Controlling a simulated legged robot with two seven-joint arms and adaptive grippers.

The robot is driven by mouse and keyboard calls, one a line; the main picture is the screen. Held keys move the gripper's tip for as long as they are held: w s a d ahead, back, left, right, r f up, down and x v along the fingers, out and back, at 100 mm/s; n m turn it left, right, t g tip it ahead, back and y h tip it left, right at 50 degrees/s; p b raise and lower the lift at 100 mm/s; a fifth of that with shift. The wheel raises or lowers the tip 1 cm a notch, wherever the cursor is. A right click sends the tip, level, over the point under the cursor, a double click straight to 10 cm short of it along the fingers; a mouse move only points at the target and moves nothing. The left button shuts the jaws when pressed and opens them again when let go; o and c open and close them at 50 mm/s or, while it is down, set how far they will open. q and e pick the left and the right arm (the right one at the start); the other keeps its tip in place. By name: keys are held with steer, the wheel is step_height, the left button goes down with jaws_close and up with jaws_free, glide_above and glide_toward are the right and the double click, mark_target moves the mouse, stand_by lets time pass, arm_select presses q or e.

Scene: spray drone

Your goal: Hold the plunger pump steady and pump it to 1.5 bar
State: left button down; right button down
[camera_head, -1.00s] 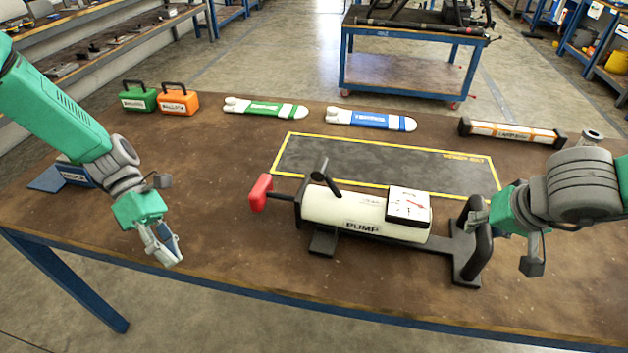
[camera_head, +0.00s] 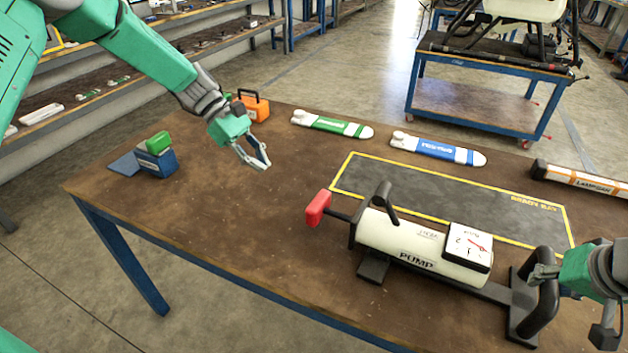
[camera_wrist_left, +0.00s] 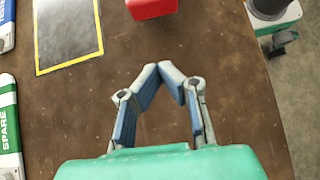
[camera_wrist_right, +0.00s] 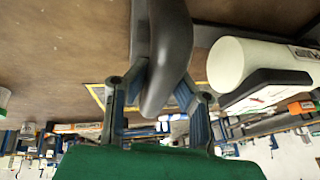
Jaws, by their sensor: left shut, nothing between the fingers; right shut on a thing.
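The pump (camera_head: 408,240) lies on the table at the right, a cream cylinder on a dark base. Its red plunger handle (camera_head: 317,208) points left and also shows at the top of the left wrist view (camera_wrist_left: 152,6). A dial gauge (camera_head: 468,245) with a red needle sits on its right end; its reading is too small to tell. My right gripper (camera_head: 545,275) is shut on the dark upright grip (camera_wrist_right: 165,50) at the pump's right end. My left gripper (camera_head: 262,165) is shut and empty above the table, left of the red handle and apart from it.
A yellow-edged dark mat (camera_head: 450,195) lies behind the pump. Green (camera_head: 332,124) and blue (camera_head: 437,150) labelled white pieces lie at the back. A blue box (camera_head: 157,162) stands at the left; an orange case (camera_head: 255,107) is behind my left gripper. The table's front left is clear.

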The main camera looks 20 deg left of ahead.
mark_target(318, 208)
arm_select(q)
steer(key=x, duration=0.8)
steer(key=shift+s+d+f, duration=0.1)
steer(key=shift+d+f, duration=0.1)
steer(key=shift+f, duration=0.05)
steer(key=d, duration=0.3)
steer(key=shift+s+d+f, duration=0.1)
steer(key=shift+d+f, duration=0.05)
steer(key=shift+d, duration=0.6)
steer(key=d, duration=0.7)
steer(key=shift+s, duration=0.25)
steer(key=shift+a, duration=0.1)
